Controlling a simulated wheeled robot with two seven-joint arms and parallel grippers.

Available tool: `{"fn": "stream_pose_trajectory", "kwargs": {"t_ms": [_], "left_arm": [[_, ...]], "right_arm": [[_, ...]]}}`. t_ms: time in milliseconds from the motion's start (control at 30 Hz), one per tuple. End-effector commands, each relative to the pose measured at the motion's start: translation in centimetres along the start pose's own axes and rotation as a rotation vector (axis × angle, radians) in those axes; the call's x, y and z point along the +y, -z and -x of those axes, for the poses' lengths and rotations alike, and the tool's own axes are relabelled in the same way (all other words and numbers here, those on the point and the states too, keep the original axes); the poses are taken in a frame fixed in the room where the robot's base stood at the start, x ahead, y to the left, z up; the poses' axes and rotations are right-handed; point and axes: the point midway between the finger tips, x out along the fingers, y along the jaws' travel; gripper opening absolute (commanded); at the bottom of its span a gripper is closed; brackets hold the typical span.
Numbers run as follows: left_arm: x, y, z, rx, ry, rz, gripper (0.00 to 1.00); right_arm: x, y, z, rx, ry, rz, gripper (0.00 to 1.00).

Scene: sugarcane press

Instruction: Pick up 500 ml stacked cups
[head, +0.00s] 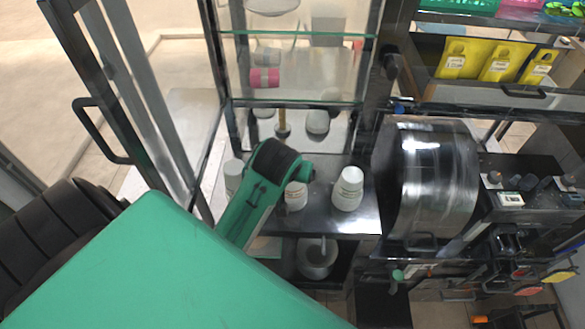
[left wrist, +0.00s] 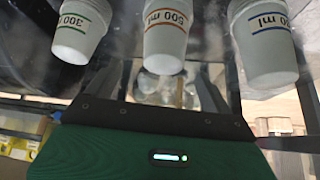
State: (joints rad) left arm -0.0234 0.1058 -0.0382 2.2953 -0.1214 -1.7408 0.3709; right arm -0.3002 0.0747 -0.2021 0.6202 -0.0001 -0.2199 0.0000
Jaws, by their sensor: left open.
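Three white cup stacks stand in a row on the dark counter. In the left wrist view the middle stack, the 500 ml cups (left wrist: 166,38), has a red-edged label. The 300 ml cups (left wrist: 82,30) with a green-edged label are to its left, and a larger stack (left wrist: 264,45) with a blue-edged label is to its right. In the head view the middle stack (head: 296,196) is partly covered by my left arm's dark end. My left gripper (head: 284,164) is open and empty, close to the stacks and apart from them; its fingertips are not clear. My right gripper is not in view.
A glass cabinet frame (head: 300,104) rises behind the cups, with an open door (head: 130,110) at left. A shiny metal press drum (head: 430,180) stands right of the cups. A pot (head: 317,258) sits on the shelf below the counter (head: 365,215).

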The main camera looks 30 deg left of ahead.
Motion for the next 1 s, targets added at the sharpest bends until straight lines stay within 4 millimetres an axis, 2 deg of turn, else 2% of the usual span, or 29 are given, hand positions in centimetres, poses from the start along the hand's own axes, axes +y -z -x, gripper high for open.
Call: {"fn": "stream_pose_trajectory", "kwargs": {"t_ms": [100, 367, 567, 700, 1000], "left_arm": [[0.0, 0.1, -1.7, -0.003, 0.001, 0.000, 0.84], [-0.1, 0.2, -3.3, -0.001, 0.000, -0.001, 0.84], [-0.7, 0.8, -5.6, -0.003, 0.001, -0.002, 0.84], [-0.6, 0.7, -7.3, -0.001, 0.000, -0.001, 0.84], [-0.6, 0.6, -8.1, 0.001, -0.002, 0.000, 0.84]], "right_arm": [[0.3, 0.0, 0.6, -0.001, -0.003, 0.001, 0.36], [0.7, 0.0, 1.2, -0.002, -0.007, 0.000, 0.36], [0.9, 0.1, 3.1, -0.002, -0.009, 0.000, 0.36], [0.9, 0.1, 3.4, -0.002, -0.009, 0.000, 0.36], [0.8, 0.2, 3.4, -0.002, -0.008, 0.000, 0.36]]}}
